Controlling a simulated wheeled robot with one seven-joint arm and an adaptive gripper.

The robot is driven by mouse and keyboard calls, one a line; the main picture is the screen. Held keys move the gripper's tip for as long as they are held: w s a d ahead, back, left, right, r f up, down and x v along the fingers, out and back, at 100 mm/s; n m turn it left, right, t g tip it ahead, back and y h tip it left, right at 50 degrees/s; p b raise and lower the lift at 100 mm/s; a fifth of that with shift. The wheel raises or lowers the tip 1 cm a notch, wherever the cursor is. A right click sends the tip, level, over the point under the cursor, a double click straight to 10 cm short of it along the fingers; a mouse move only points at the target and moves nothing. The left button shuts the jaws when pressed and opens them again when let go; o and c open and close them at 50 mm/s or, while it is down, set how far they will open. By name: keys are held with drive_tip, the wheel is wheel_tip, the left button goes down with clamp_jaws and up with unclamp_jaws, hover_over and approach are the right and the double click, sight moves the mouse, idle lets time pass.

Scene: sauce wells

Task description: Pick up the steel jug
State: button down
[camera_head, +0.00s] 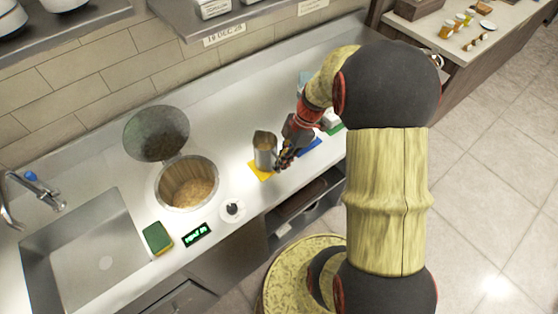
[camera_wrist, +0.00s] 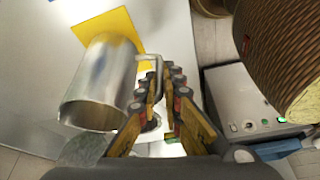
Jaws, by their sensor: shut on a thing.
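The steel jug (camera_head: 264,150) stands upright at the yellow mat (camera_head: 262,174) on the steel counter. I cannot tell whether its base touches the mat. In the wrist view the jug (camera_wrist: 98,85) shows its open mouth toward the camera, with the yellow mat (camera_wrist: 108,27) behind its base. My gripper (camera_head: 286,157) is at the right side of the jug. In the wrist view my gripper's fingers (camera_wrist: 163,82) are closed on the jug's handle (camera_wrist: 151,62). The fingers hide part of the handle.
Left of the jug are a round well (camera_head: 187,184) with its lid (camera_head: 157,133) raised, and a sink (camera_head: 85,250). A small white saucer (camera_head: 232,211), green display (camera_head: 197,235) and sponge (camera_head: 157,238) lie near the front edge. A blue mat (camera_head: 311,147) lies right of the jug.

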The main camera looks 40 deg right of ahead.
drive_tip(key=s+r+p, duration=0.4)
drive_tip(key=s+r, duration=0.8)
drive_tip(key=s, duration=0.2)
drive_tip(key=shift+d+r, duration=0.2)
drive_tip(key=shift+d, duration=0.15)
drive_tip(key=shift+w, duration=0.1)
